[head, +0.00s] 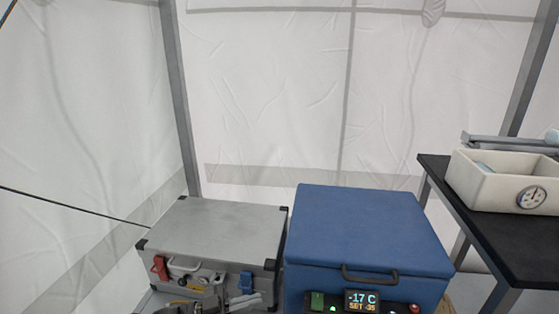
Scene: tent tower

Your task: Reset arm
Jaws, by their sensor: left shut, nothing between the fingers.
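My left gripper (222,292) shows in part at the bottom edge of the head view, in front of the silver case (222,232). It is shut with nothing held. Its lower part is cut off by the picture edge. I cannot tell whether it touches the case. My right gripper is not in view.
The silver case has a closed lid, a red latch and a blue latch. Right of it stands a closed blue cooler box (368,228) with a display reading -17 C. A black table (470,220) at the right bears a white bin (490,188) with a dial. White tent walls (270,90) stand behind.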

